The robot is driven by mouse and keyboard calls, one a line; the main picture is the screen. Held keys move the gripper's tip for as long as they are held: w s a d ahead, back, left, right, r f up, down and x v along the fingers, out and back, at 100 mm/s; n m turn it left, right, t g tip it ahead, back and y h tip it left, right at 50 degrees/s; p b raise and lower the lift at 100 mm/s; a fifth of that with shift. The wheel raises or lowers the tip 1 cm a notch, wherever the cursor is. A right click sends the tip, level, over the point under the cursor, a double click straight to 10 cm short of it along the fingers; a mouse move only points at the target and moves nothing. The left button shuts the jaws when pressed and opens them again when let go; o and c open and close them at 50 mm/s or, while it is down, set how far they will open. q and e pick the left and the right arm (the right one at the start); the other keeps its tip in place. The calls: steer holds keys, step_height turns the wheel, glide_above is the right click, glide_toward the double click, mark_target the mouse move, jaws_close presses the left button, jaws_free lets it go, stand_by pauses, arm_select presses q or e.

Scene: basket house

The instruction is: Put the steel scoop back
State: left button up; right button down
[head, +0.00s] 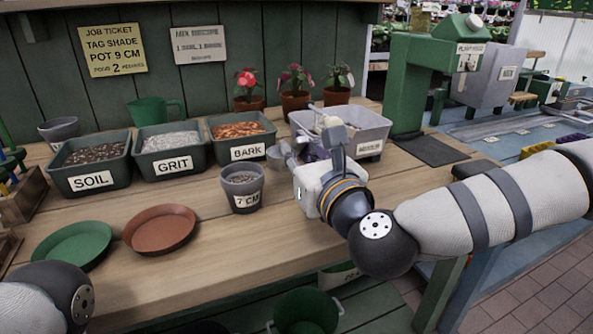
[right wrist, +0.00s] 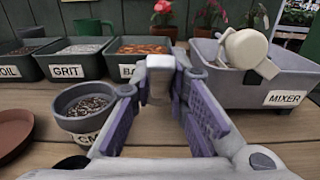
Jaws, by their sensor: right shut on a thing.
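The steel scoop (head: 278,156) is a small grey metal scoop. In the head view it shows just left of my right gripper (head: 300,155), above the bench between the bark bin and the mixer tub. My right gripper is shut on it; the fingers and palm hide much of it. In the right wrist view a grey piece of the scoop (right wrist: 160,72) stands between the purple finger pads of my right gripper (right wrist: 165,95). My left arm shows at the lower left of the head view, but its gripper is out of view.
Soil (head: 91,163), grit (head: 167,150) and bark (head: 241,135) bins line the back. The mixer tub (head: 373,130) holds a cream-coloured implement (right wrist: 248,48). A 7 cm pot (head: 243,188) stands left of my gripper. Green (head: 72,243) and terracotta (head: 160,228) saucers lie at front left.

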steer(key=f, duration=0.3)
steer(key=shift+w+f, duration=0.2)
steer(key=shift+f, duration=0.05)
steer(key=shift+f, duration=0.2)
steer(key=c, duration=1.6)
jaws_free()
steer(key=shift+o, duration=0.2)
steer(key=shift+r, duration=0.1)
